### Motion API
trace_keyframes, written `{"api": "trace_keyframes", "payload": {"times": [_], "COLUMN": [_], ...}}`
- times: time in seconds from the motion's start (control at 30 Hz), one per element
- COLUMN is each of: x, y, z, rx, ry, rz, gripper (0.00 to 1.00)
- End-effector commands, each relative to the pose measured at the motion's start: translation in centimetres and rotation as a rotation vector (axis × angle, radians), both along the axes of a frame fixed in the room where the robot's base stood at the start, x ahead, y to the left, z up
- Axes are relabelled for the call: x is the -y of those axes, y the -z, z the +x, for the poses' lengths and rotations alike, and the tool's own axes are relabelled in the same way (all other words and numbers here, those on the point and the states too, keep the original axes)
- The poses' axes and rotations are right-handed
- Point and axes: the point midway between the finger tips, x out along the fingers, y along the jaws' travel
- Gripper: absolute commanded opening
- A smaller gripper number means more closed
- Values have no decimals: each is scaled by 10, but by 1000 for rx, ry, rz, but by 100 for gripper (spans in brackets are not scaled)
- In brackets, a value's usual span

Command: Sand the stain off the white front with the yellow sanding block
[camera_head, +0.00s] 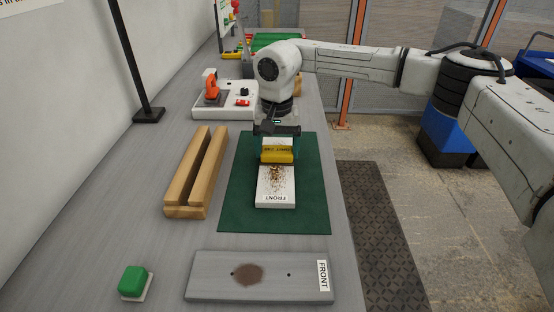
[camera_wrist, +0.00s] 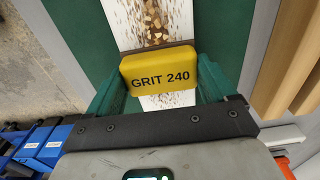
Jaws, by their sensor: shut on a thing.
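The yellow sanding block (camera_head: 277,155), marked GRIT 240 in the wrist view (camera_wrist: 160,78), is held between the green fingers of my gripper (camera_head: 277,149). It sits over the far part of the white front (camera_head: 285,203), a narrow board labelled FRONT that lies on a green mat. The brown speckled stain (camera_head: 276,178) shows on the board just nearer than the block. In the wrist view the stain (camera_wrist: 150,22) continues up from the block's edge, and some brown specks show near the fingers. I cannot tell whether the block presses on the board.
The green mat (camera_head: 240,213) lies around the board. A wooden slotted rack (camera_head: 187,180) stands left of it. A grey board (camera_head: 210,285) labelled FRONT with a brown spot lies in front, with a green block (camera_head: 133,280) beside it.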

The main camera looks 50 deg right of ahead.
Motion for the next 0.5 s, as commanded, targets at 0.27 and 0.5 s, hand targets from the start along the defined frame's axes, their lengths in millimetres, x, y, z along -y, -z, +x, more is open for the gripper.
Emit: {"api": "trace_keyframes", "payload": {"times": [0.27, 0.5], "x": [-9, -18], "y": [3, 2], "z": [-8, -14], "rx": [-4, -6], "ry": [-1, -3], "rz": [2, 3], "gripper": [60, 60]}}
